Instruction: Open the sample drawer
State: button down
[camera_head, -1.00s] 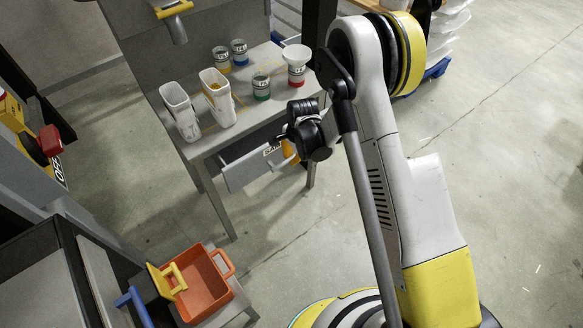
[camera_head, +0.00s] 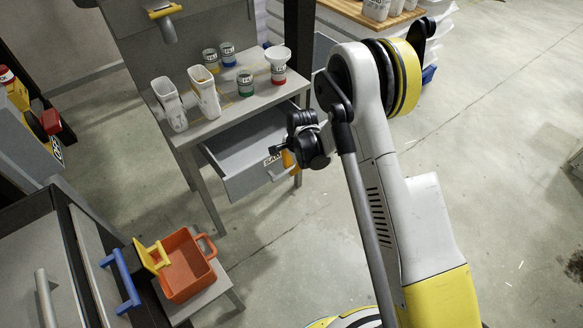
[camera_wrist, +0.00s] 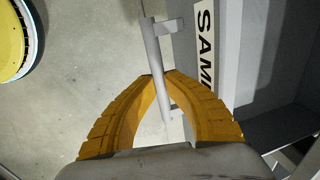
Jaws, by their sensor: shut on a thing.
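The sample drawer (camera_head: 248,184) is a grey drawer under the grey work table, pulled well out, with its inside showing. Its front bears a white label reading "SAM", the rest hidden; the label also shows in the wrist view (camera_wrist: 205,45). The grey bar handle (camera_wrist: 151,45) stands out from the drawer front. My gripper (camera_wrist: 162,84) has its orange fingers shut around the handle bar. In the head view my gripper (camera_head: 288,160) is at the right part of the drawer front, partly hidden by my wrist.
The table (camera_head: 215,128) holds two white containers, several small labelled jars and a white funnel on a red-banded jar. An orange bin (camera_head: 185,270) sits on a low stand at lower left, near a cabinet with a blue handle (camera_head: 122,280). Floor in front of the drawer is clear.

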jog(key=c, duration=1.7)
grip_release()
jog(key=shift+f, duration=0.1)
jog(key=shift+o, duration=0.2)
notch_tip(320, 180, up, 12)
jog(key=s+d, duration=0.1)
jog(key=s, duration=0.1)
jog(key=shift+d, duration=0.15)
